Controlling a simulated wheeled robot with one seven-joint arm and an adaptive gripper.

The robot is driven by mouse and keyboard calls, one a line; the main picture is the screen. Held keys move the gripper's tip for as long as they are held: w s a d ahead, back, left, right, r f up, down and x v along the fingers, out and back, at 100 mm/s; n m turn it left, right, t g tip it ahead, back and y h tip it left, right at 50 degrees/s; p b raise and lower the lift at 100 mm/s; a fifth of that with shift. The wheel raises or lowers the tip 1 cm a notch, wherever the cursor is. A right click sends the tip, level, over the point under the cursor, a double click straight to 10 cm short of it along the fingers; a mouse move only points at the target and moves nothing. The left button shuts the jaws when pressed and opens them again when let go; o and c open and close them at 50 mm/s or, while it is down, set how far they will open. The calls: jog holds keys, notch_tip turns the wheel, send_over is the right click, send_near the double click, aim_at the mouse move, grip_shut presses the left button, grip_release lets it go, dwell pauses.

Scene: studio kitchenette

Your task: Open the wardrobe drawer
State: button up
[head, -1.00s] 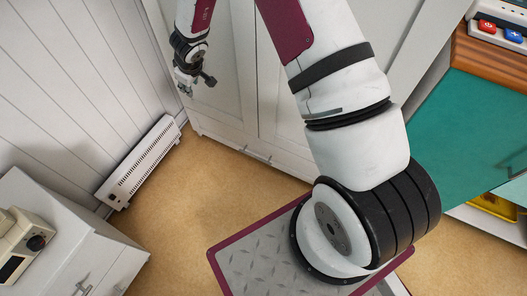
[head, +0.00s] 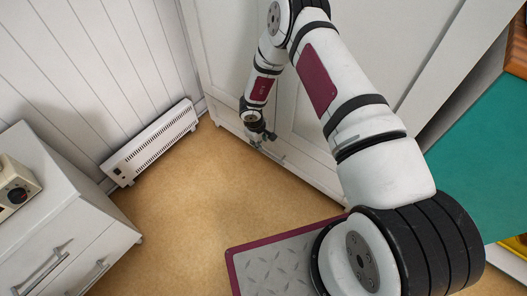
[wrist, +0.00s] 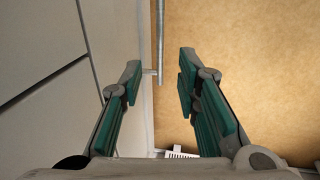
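The white wardrobe (head: 225,60) stands against the back wall, with its low drawer (head: 318,172) along the bottom near the floor. The drawer looks shut. My gripper (head: 262,138) is at the left part of the drawer front, by the drawer handle (head: 278,157), and partly hides it. In the wrist view my gripper (wrist: 160,66) is open, with its two green-padded fingers apart. The thin grey bar handle (wrist: 160,35) runs between the fingers in the picture, and its mount (wrist: 149,72) lies near the left fingertip. I cannot tell whether either finger touches it.
A white heater (head: 152,140) stands on the floor along the left wall. A white cabinet (head: 60,215) with handles is at the lower left. The tan floor (head: 185,215) before the drawer is clear. A teal-fronted unit (head: 475,170) is at the right.

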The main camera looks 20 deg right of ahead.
jog(key=f+b, duration=0.1)
jog(key=f, duration=0.3)
jog(key=w+d+f+b, duration=0.1)
jog(key=f, duration=0.2)
jog(key=shift+b, duration=0.35)
jog(key=shift+c, duration=0.4)
grip_shut()
